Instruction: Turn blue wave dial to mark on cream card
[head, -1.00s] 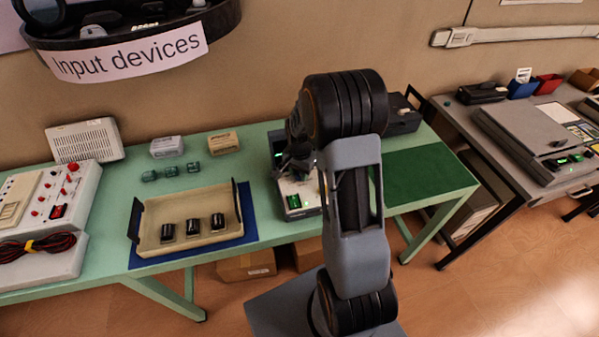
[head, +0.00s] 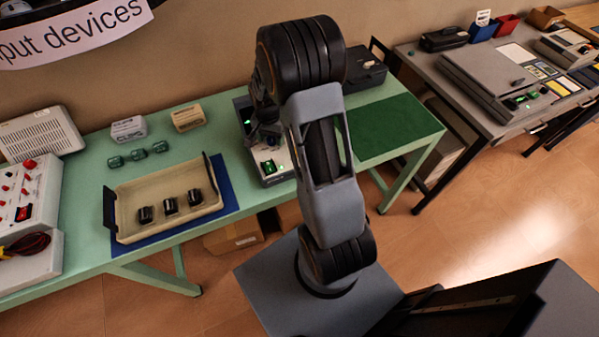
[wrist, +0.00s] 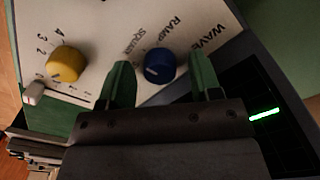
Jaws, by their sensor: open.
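The blue wave dial (wrist: 161,65) sits on a pale panel (wrist: 110,22) in the wrist view, beside the words SQUARE, RAMP and WAVE. A short white mark shows at its lower left. My gripper (wrist: 158,60) is open, with one green finger on each side of the dial and gaps visible in the picture. I cannot tell its height above the panel. In the head view my arm partly covers the device (head: 270,168). A cream card (head: 188,117) stands at the back of the green bench beside a whiter one (head: 128,129); their marks are too small to read.
A yellow dial (wrist: 66,63) and a white lever (wrist: 34,92) lie left of the blue dial. A dark screen with a green trace (wrist: 264,115) is at right. A tray (head: 122,205) with three black knobs stands left of the device; a bare green mat (head: 395,127) lies right.

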